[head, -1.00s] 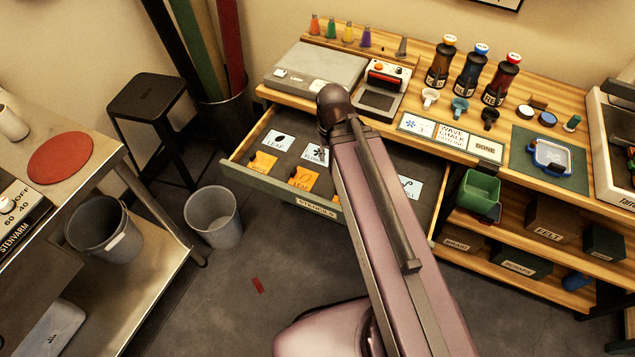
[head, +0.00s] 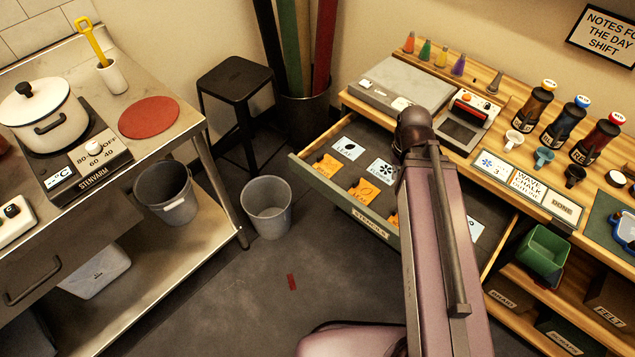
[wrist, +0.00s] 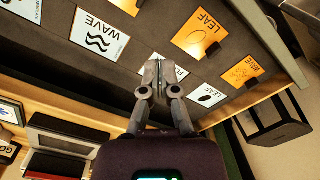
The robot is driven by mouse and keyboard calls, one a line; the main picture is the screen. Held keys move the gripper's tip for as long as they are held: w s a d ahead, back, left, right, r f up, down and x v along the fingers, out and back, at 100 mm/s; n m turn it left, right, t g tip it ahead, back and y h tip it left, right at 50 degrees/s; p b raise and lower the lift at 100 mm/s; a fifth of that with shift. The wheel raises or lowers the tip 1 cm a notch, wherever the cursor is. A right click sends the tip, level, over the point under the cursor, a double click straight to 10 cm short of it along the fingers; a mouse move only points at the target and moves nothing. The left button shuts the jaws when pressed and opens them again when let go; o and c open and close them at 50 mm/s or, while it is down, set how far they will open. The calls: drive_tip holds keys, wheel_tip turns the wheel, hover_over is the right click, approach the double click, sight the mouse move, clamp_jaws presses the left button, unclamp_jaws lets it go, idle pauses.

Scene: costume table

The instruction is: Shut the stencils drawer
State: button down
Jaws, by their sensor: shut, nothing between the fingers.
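The stencils drawer (head: 369,228) stands pulled out from the wooden bench, with its label on the front panel. Inside lie white cards and orange stencils, and the drawer floor also shows in the wrist view (wrist: 148,33). My gripper (wrist: 158,64) is shut and empty. In the wrist view it points over the open drawer, in front of a partly covered white card. I cannot tell how high above the drawer floor it is. In the head view my arm crosses the drawer and hides part of its inside; the gripper itself is hidden there.
The wooden bench (head: 484,160) carries bottles, small cups and a grey slab (head: 398,82). A green bin (head: 543,252) sits right of the drawer. A grey wastebasket (head: 267,207) and a black stool (head: 238,90) stand left of it. Floor in front is mostly clear, with a small red scrap (head: 292,282).

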drive_tip(key=n+t+h+b, duration=0.65)
drive_tip(key=n+b, duration=0.45)
drive_tip(key=n, duration=1.7)
approach(291, 167)
drive_tip(key=s+a+r, duration=0.2)
drive_tip(key=s+a, duration=0.1)
drive_tip(key=s, duration=0.2)
drive_tip(key=shift+s+r+y, duration=0.15)
drive_tip(key=shift+s+y, duration=0.1)
drive_tip(key=shift+y, duration=0.2)
drive_tip(key=shift+w+t, duration=0.1)
drive_tip(key=shift+t, duration=0.15)
drive_tip(key=b+x, duration=0.2)
drive_tip(key=x, duration=0.2)
drive_tip(key=r+b+x, duration=0.1)
drive_tip(key=b+x, duration=0.1)
drive_tip(key=x, duration=0.1)
drive_tip(key=w+b+x, duration=0.1)
drive_tip(key=b+x, duration=0.1)
drive_tip(key=x, duration=0.2)
drive_tip(key=shift+w+d+b, duration=0.2)
drive_tip(key=shift+d+b, duration=0.2)
drive_tip(key=shift+d, duration=0.1)
drive_tip(key=shift+w+d, duration=0.4)
drive_tip(key=shift+w, duration=0.1)
